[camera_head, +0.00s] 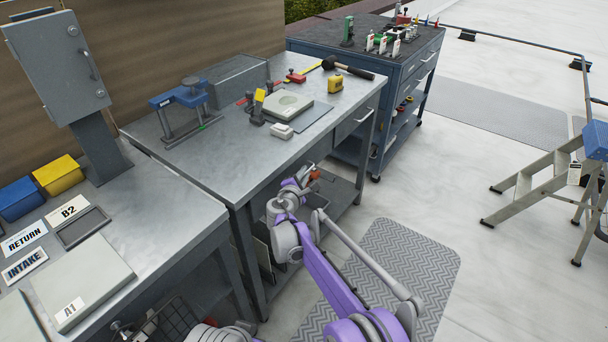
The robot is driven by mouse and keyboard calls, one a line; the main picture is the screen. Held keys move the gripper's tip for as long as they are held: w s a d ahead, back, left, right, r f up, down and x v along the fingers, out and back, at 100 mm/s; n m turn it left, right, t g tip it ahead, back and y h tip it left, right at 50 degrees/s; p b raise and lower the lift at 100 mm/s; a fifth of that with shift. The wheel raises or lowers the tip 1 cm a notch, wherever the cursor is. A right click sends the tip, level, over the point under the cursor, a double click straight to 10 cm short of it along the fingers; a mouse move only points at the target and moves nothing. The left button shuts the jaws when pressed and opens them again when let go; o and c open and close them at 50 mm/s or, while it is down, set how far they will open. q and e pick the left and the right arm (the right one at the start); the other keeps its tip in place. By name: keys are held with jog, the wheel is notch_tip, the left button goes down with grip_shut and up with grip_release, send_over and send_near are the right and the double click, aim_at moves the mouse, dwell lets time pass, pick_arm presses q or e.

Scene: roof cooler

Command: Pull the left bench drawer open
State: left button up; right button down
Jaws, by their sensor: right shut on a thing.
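The steel workbench (230,150) stands in the middle, with its drawers under the front edge. The left bench drawer (312,155) is largely hidden behind my right gripper and the bench edge, so how far it is out cannot be told. The right drawer (355,121), with a bar handle, looks shut. My right gripper (303,178) is at the bench front, just under the top, at the left drawer. It is shut on the left drawer's handle, though the fingers and handle are small and partly hidden. My left gripper is not in view.
A lower shelf (335,205) lies under the bench. A blue tool cart (400,75) stands to the right, a stepladder (545,175) at far right. A grey mat (420,255) covers the floor in front. A labelled counter (150,215) adjoins on the left.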

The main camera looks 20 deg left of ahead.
dwell(0.7)
jog(key=s+d, duration=0.4)
jog(key=d, duration=0.9)
jog(key=s+d+p, duration=0.1)
jog(key=s+d, duration=0.4)
jog(key=d, duration=0.8)
jog(key=shift+s+p, duration=0.3)
jog(key=c, duration=1.2)
grip_release()
jog(key=shift+s, duration=0.1)
jog(key=p+v, duration=0.1)
jog(key=v, duration=0.9)
jog(key=shift+s, duration=0.25)
jog(key=shift+r, duration=0.1)
